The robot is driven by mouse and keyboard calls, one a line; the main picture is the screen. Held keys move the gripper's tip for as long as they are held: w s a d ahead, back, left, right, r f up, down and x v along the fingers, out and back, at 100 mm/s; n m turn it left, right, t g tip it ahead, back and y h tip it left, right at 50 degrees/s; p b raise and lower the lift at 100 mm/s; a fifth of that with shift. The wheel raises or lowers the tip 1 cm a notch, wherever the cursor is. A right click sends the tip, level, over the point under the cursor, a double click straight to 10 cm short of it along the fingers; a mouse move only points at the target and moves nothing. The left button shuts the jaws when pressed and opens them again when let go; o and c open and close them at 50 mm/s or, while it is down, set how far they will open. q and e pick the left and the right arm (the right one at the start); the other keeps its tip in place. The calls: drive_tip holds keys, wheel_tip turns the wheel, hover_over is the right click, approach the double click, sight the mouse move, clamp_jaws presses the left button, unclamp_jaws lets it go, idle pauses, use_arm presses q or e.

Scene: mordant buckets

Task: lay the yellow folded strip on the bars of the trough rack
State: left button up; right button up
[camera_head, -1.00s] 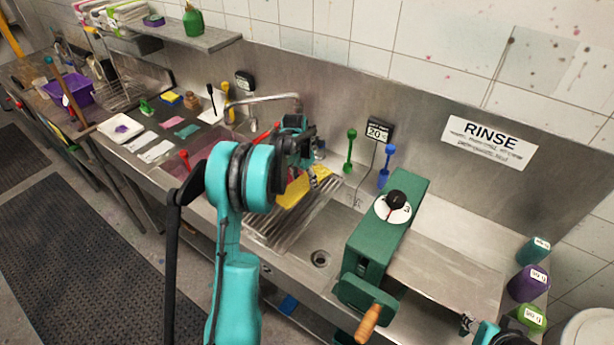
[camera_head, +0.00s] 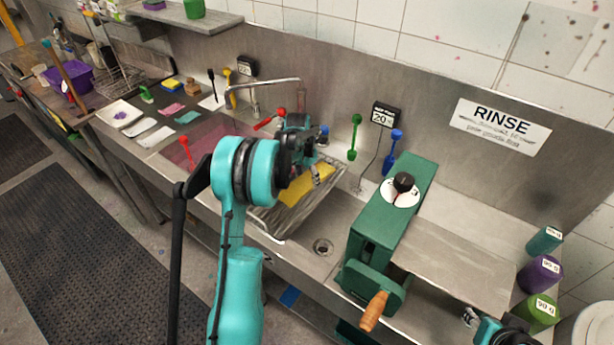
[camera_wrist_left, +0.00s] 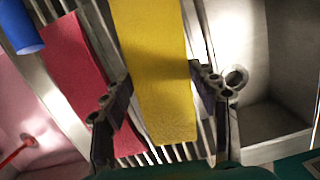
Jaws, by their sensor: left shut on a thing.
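The yellow folded strip (camera_head: 307,187) is between the fingers of my left gripper (camera_head: 318,172), over the trough rack (camera_head: 285,217). In the left wrist view, the strip (camera_wrist_left: 155,60) runs lengthwise between the two fingertips (camera_wrist_left: 164,88), which press on its long edges. The rack's metal bars (camera_wrist_left: 180,152) show just below the strip's near end; I cannot tell whether it touches them. My right gripper (camera_head: 470,317) is at the lower right, small and partly cut off by its arm; its fingers are unclear.
A red strip (camera_wrist_left: 78,60) lies left of the yellow one, with a blue thing (camera_wrist_left: 20,28) beyond it. The green cranked machine (camera_head: 385,225) stands right of the rack. A faucet (camera_head: 265,85) arches behind. The basin around the drain (camera_head: 323,246) is clear.

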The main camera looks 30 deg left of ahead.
use_arm(q)
drive_tip(key=shift+f, duration=0.35)
use_arm(e)
drive_tip(key=shift+f, duration=0.3)
use_arm(q)
drive_tip(key=o, duration=1.3)
drive_tip(key=shift+c, duration=0.2)
drive_tip(key=shift+r, duration=0.1)
wheel_tip(320, 180, up, 12)
drive_tip(key=s, duration=0.1)
drive_tip(key=shift+s+a, duration=0.2)
drive_tip(key=shift+s, duration=0.2)
drive_tip(key=shift+f, duration=0.2)
